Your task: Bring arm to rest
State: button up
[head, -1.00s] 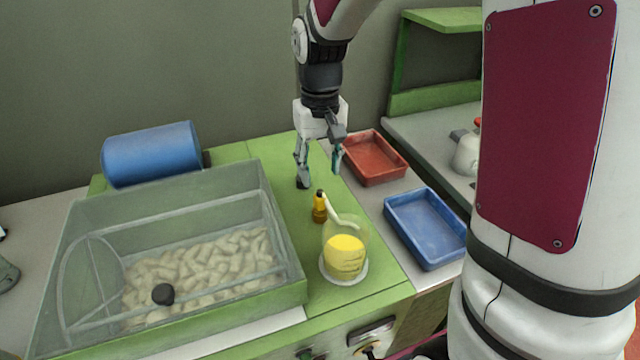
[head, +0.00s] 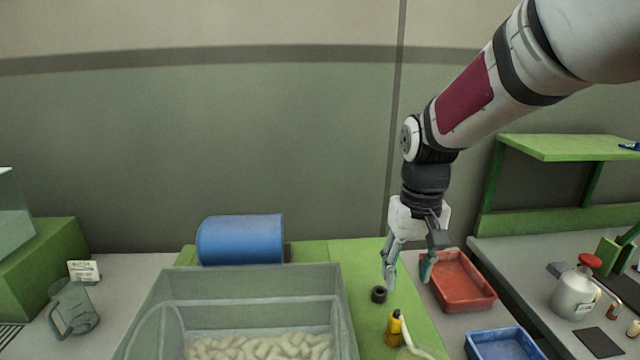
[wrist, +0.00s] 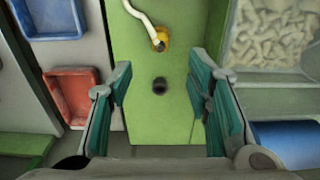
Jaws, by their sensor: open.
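My gripper (head: 408,280) hangs from my arm with its fingers pointing down above the green worktop (head: 372,262). Its two fingers are apart, with nothing between them. In the wrist view my gripper (wrist: 160,98) is spread wide, and a small dark cylinder (wrist: 160,86) on the green top shows between and beyond the fingers. In the head view the dark cylinder (head: 379,295) stands just left of and below the fingertips, apart from them. A yellow bottle (head: 394,328) stands nearer to me.
A red tray (head: 462,283) and a blue tray (head: 503,346) lie to the right.

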jog(key=s+r+t, duration=0.2)
jog(key=s+r, duration=0.2)
jog(key=s, duration=0.6)
jog(key=s+r+t, duration=0.2)
jog(key=s+r, duration=0.2)
jog(key=s, duration=0.6)
jog(key=shift+r+t, duration=0.2)
jog(key=shift+t, duration=0.1)
jog(key=shift+d, duration=0.1)
